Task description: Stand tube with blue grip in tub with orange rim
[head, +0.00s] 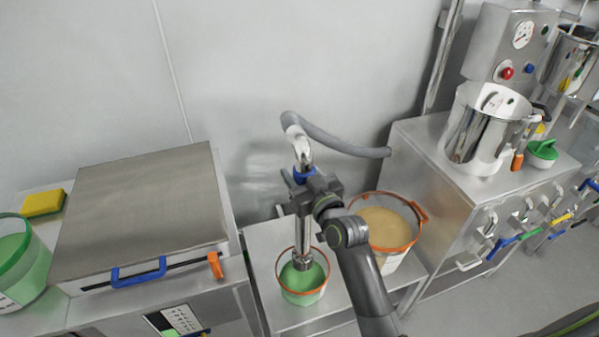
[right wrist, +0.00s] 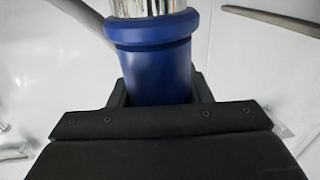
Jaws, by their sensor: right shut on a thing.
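The metal tube (head: 304,228) hangs upright, with its blue grip (head: 304,173) near the top and a grey hose running from its upper end. My right gripper (head: 306,184) is shut on the blue grip. In the right wrist view the blue grip (right wrist: 152,70) sits between the fingers (right wrist: 160,92). The small tub with orange rim (head: 303,298) holds green material. The tube's lower end shows within the outline of the rim; I cannot tell whether it touches the contents. My left gripper is not in view.
A larger orange-rimmed bucket (head: 391,262) of beige powder stands right of the tub. The grey hose (head: 345,143) leads to the steel cabinet (head: 435,205). A lidded steel unit (head: 145,205) with a blue handle stands left. A green-rimmed tub (head: 22,262) is at far left.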

